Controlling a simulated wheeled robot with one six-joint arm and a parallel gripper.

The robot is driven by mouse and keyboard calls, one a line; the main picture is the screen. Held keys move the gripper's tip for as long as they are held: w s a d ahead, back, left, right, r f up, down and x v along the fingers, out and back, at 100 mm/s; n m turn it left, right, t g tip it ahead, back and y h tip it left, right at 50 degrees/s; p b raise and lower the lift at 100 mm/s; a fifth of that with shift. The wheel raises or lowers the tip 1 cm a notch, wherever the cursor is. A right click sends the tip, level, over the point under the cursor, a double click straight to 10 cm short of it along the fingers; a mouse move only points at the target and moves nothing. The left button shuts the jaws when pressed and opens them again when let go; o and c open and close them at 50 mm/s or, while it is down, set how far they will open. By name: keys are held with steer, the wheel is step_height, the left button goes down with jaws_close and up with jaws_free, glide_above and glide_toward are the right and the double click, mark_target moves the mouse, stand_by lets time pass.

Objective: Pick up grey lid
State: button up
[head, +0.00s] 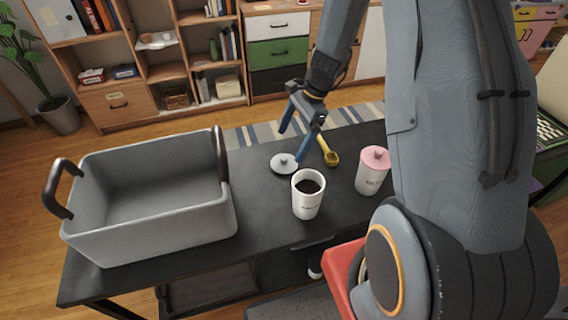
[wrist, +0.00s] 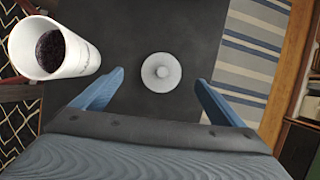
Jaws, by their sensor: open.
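The grey lid (head: 284,163) is a small round disc with a knob. It lies flat on the black table, behind the open canister. In the wrist view the lid (wrist: 161,72) is near the middle, ahead of and between my fingertips. My gripper (head: 292,134) has blue fingers and is open and empty, above the table over the lid. In the wrist view my gripper (wrist: 158,78) shows its two fingers spread wide on either side of the lid, with no visible contact.
An open white canister (head: 307,194) with dark contents stands close in front of the lid. A pink-lidded canister (head: 372,171) and a yellow scoop (head: 328,151) are to the right. A large grey basket (head: 150,230) fills the left of the black table (head: 262,215).

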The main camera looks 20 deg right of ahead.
mark_target(284, 157)
steer(key=shift+w+d+f+m, duration=0.1)
steer(key=shift+w+f+m, duration=0.35)
steer(key=shift+f+m, duration=0.2)
steer(key=shift+f, duration=0.3)
steer(key=p+x, duration=0.1)
steer(key=x, duration=0.2)
steer(key=p+x, duration=0.1)
steer(key=x, duration=0.1)
steer(key=shift+s+f+p, duration=0.2)
steer(key=shift+f+p, duration=0.1)
steer(key=shift+x, duration=0.75)
steer(key=shift+w, duration=0.1)
steer(key=c, duration=1.1)
steer(key=shift+r, duration=0.1)
